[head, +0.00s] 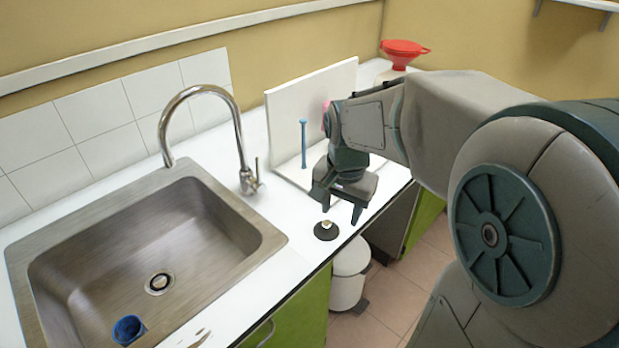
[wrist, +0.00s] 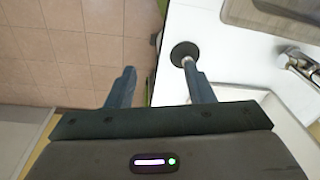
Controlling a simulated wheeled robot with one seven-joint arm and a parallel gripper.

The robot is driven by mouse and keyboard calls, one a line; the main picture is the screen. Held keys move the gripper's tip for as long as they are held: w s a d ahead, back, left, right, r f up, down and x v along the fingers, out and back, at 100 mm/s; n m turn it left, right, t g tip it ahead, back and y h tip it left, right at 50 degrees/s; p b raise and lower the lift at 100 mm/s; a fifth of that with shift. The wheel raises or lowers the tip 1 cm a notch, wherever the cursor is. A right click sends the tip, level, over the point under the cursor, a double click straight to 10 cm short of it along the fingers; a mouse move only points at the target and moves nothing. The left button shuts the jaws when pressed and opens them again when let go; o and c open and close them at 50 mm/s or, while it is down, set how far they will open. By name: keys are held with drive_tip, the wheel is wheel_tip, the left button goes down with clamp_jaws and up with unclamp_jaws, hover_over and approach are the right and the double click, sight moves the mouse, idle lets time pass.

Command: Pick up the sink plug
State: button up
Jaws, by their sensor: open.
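The sink plug (head: 326,231) is a black disc with a small pale knob on top, lying on the white counter near its front edge, right of the sink. In the wrist view the plug (wrist: 184,53) lies just beyond the tip of one finger, and that fingertip overlaps the knob in the picture. My gripper (head: 341,209) is open and empty. In the head view it hangs above the counter edge, a little behind and to the right of the plug. In the wrist view my gripper (wrist: 158,74) straddles the counter edge, one finger over the floor side. Contact with the plug cannot be told.
A steel sink (head: 150,250) with a blue cup (head: 128,329) inside is on the left, with a curved tap (head: 240,140) behind. A white board stand (head: 285,110) with a blue rod (head: 303,145) stands close behind my gripper. A white bin (head: 349,275) is below the counter.

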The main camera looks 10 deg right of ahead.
drive_tip(key=w+r+m+g+p, duration=0.1)
drive_tip(key=w+m+p, duration=0.2)
drive_tip(key=w+m, duration=0.4)
drive_tip(key=p, duration=0.1)
hover_over(328, 222)
drive_tip(key=shift+n, duration=0.3)
drive_tip(key=f, duration=0.8)
drive_tip(key=shift+s+d+f, duration=0.15)
drive_tip(key=shift+d+f, duration=0.1)
drive_tip(key=shift+f, duration=0.1)
drive_tip(key=shift+a+f+p, duration=0.15)
drive_tip(key=shift+f+p, duration=0.3)
drive_tip(key=shift+f, duration=0.9)
drive_tip(key=shift+a+f+p, duration=0.15)
drive_tip(key=shift+f+p, duration=0.3)
drive_tip(key=shift+f, duration=0.9)
drive_tip(key=shift+c, duration=0.3)
clamp_jaws()
